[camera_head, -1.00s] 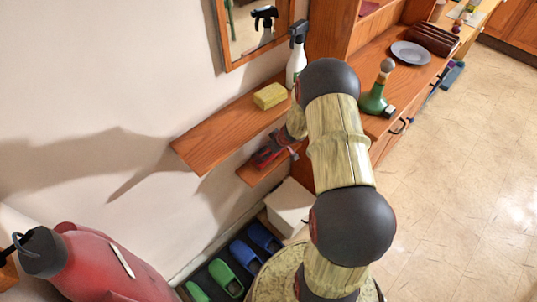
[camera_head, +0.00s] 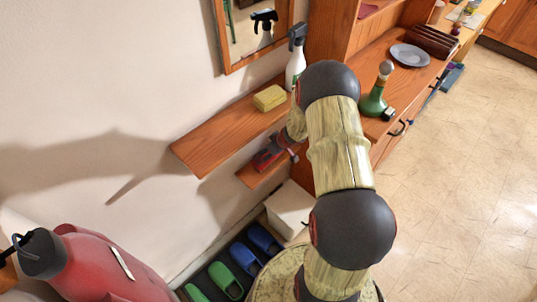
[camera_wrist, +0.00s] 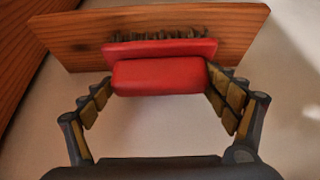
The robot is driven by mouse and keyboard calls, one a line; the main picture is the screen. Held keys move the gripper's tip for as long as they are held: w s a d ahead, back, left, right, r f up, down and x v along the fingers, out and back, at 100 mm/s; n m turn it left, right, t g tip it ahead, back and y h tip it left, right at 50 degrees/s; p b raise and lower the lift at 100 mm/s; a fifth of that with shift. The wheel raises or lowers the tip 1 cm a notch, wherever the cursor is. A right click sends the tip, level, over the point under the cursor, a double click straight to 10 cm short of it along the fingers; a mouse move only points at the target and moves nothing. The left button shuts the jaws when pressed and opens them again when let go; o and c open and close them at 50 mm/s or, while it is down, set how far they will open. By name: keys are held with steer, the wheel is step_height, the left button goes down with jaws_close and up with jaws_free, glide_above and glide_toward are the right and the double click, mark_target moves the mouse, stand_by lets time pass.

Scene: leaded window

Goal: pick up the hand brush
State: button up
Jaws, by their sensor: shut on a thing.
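The hand brush (camera_wrist: 158,76) has a red body and a row of dark bristles in the wrist view. The bristles are on its far side, facing the lower wooden shelf (camera_wrist: 235,22). My gripper (camera_wrist: 160,83) has one finger against each end of the red body and is shut on it. In the head view the brush (camera_head: 266,159) shows as a small red patch at the lower shelf, partly hidden by my gripper and arm. I cannot tell whether the brush still touches the shelf.
Just above is a longer shelf (camera_head: 205,148) with a yellow sponge (camera_head: 270,97) and a spray bottle (camera_head: 295,68). A white box (camera_head: 290,206) and slippers (camera_head: 228,281) are below. A green bottle (camera_head: 375,101) stands on the counter at right. Floor at right is clear.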

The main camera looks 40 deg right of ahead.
steer(key=shift+r, duration=0.55)
step_height(320, 180, up, 2)
steer(key=shift+r+p, duration=0.15)
steer(key=shift+p, duration=0.55)
steer(key=s+a+r+p, duration=0.1)
steer(key=s+r+p, duration=0.1)
steer(key=s+r, duration=0.7)
steer(key=shift+s+a+r, duration=0.3)
steer(key=shift+s+a, duration=0.1)
steer(key=shift+s, duration=2.1)
